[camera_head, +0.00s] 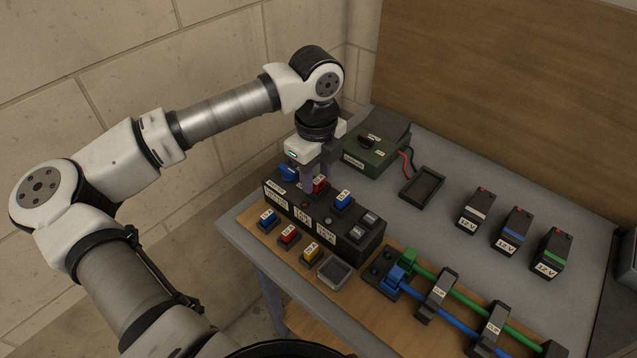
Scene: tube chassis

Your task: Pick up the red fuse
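My gripper (314,184) points straight down over the left part of the black fuse panel (345,240). A red fuse (321,183) sits at the top of the panel, right at my fingertips and partly hidden by a finger. I cannot tell whether the fingers are closed on it or only beside it. A second red fuse (289,234) lies on the wooden strip in front of the panel, between a blue fuse (267,218) and a yellow fuse (311,252). My gripper is apart from that one.
Blue fuses (343,199) (287,173) sit on the panel beside my gripper. A green box (376,150) stands behind, with a black tray (422,186) to its right. A small grey tray (333,270), cable clips (437,294) and several 12V batteries (515,230) stand rightward.

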